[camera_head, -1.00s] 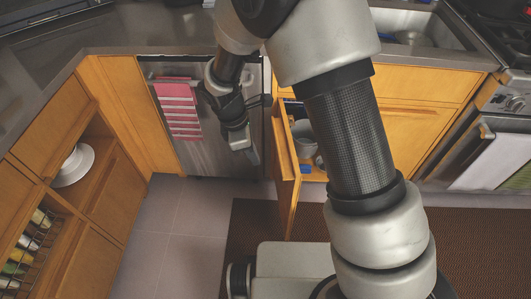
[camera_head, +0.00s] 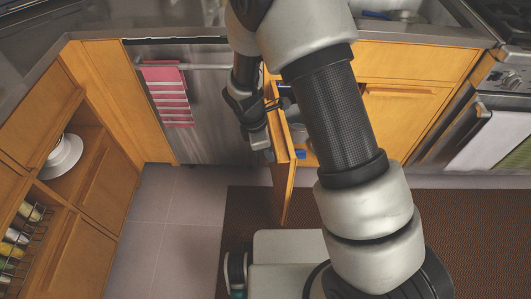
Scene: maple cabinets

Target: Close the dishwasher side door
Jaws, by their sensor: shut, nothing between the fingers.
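The orange wooden cabinet door (camera_head: 286,185) right of the dishwasher stands open, seen nearly edge-on and swung out towards me. The steel dishwasher front (camera_head: 215,120) is shut. My gripper (camera_head: 268,153) points down on the left side of the open door, close to its outer face near the upper part. It is shut and empty. I cannot tell whether it touches the door. My arm hides much of the cabinet opening; a small blue item (camera_head: 300,154) shows just inside it.
A pink striped towel (camera_head: 168,95) hangs on the dishwasher handle. At left, an open shelf holds white plates (camera_head: 63,156), with a wire rack (camera_head: 22,240) below. A dark brown mat (camera_head: 420,235) covers the floor at right; grey tiles (camera_head: 175,220) lie clear at left.

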